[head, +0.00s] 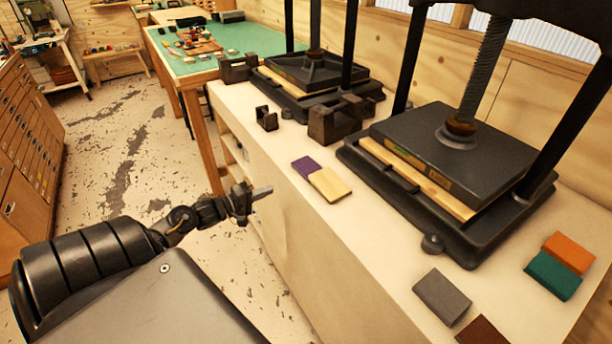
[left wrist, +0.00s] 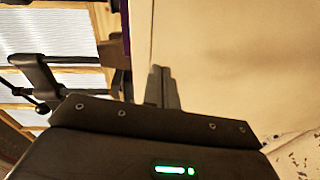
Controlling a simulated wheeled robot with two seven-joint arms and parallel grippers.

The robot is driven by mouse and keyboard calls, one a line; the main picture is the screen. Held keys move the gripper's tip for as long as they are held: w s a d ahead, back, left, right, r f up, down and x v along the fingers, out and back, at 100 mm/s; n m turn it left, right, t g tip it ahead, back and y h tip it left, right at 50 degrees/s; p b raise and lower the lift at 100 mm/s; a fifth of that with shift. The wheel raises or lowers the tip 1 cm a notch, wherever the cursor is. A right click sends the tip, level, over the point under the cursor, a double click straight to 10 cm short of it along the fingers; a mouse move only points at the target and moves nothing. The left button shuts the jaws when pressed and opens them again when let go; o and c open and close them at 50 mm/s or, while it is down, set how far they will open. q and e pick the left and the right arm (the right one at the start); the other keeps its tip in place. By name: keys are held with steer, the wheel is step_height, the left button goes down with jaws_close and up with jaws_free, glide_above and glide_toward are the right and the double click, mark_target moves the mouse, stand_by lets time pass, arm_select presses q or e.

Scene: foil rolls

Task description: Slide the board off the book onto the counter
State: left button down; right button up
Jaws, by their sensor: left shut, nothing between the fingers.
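A pale wooden board (head: 329,184) lies near the counter's front edge. It meets a purple book (head: 305,166) at its far left end and seems to overlap it; how much of the book is under the board is hidden. My left gripper (head: 262,191) is beside the counter's front edge, left of the board and apart from it. Its fingers are closed together with nothing between them. In the left wrist view the fingertips (left wrist: 162,72) point toward the pale counter, and a thin purple strip shows at the top. My right gripper is not in view.
The pale counter (head: 393,248) holds two black presses, the nearer one (head: 455,150) right of the board. Dark metal blocks (head: 335,122) stand behind the board. Grey (head: 442,297), green (head: 553,275) and orange (head: 568,252) books lie at right. Counter around the board's near end is clear.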

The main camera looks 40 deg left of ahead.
mark_target(306, 175)
arm_select(q)
step_height(306, 175, up, 7)
steer(key=d+h, duration=0.1)
steer(key=h, duration=0.1)
steer(key=shift+t, duration=0.3)
steer(key=x, duration=0.5)
steer(key=p+x, duration=0.1)
steer(key=x, duration=0.5)
steer(key=shift+w+r, duration=0.15)
steer(key=shift+r, duration=0.05)
steer(key=d, duration=0.1)
steer(key=d+p, duration=0.1)
steer(key=d, duration=0.1)
steer(key=shift+s+d+p, duration=0.15)
steer(key=shift+s+p, duration=0.15)
steer(key=shift+s, duration=0.1)
steer(key=shift+d, duration=0.2)
steer(key=shift+d+f, duration=0.1)
steer(key=shift+d, duration=0.05)
